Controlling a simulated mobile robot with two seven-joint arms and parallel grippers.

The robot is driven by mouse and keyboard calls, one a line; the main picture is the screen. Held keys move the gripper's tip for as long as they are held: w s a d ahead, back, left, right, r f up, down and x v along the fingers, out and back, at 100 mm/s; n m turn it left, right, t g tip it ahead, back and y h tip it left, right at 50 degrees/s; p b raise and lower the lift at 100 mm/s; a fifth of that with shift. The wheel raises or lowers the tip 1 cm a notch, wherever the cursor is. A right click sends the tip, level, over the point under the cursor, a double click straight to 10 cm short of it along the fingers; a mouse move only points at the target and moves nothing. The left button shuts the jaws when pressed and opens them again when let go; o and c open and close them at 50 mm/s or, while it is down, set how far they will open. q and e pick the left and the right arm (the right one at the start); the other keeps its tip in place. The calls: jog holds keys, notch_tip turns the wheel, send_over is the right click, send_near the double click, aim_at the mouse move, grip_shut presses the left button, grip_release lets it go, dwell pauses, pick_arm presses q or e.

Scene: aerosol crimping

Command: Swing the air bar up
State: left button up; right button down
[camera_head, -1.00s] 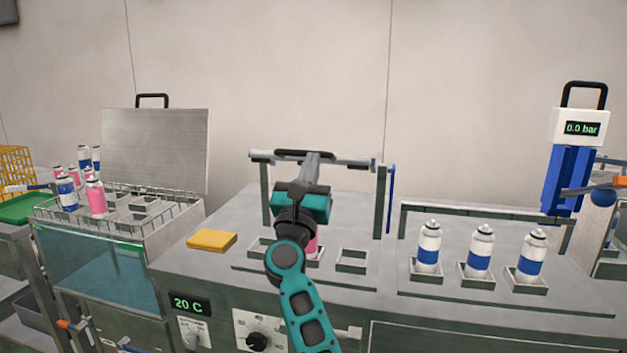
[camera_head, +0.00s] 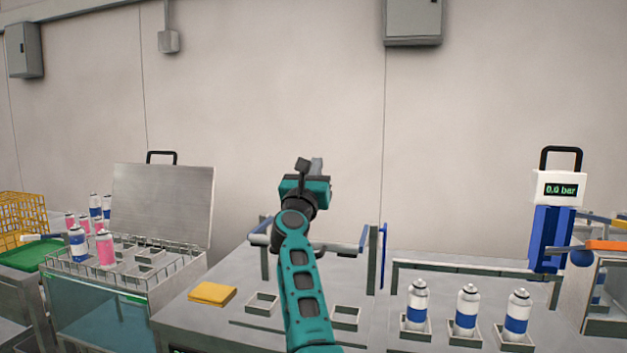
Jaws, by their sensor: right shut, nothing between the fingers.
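The air bar (camera_head: 342,249) is a grey bar on a frame with two upright posts in the middle of the bench. It lies lower than the post tops, on the near side, with a short blue-grey side arm at its right end. My right gripper (camera_head: 309,168) stands well above and apart from the bar, against the wall. Its teal body points up, and it is shut and empty. My left gripper is not in view.
Two empty square holders (camera_head: 262,303) and (camera_head: 345,318) show beside my forearm. A yellow cloth (camera_head: 213,293) lies left. A gauge (camera_head: 557,188) reads 0.0 bar. A raised lid (camera_head: 163,210) stands behind the bath.

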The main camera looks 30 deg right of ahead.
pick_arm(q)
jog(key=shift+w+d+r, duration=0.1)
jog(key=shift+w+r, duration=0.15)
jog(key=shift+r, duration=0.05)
pick_arm(e)
jog(key=shift+a, duration=0.1)
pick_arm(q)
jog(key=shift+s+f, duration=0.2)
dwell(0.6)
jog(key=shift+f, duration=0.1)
pick_arm(e)
jog(key=shift+f, duration=0.1)
pick_arm(q)
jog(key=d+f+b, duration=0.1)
jog(key=b, duration=0.1)
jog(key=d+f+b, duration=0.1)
jog(key=b, duration=0.2)
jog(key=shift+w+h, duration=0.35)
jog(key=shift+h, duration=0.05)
pick_arm(e)
jog(key=s+a+f, duration=0.6)
jog(key=a+f, duration=0.1)
jog(key=f, duration=0.2)
jog(key=shift+s+f, duration=0.1)
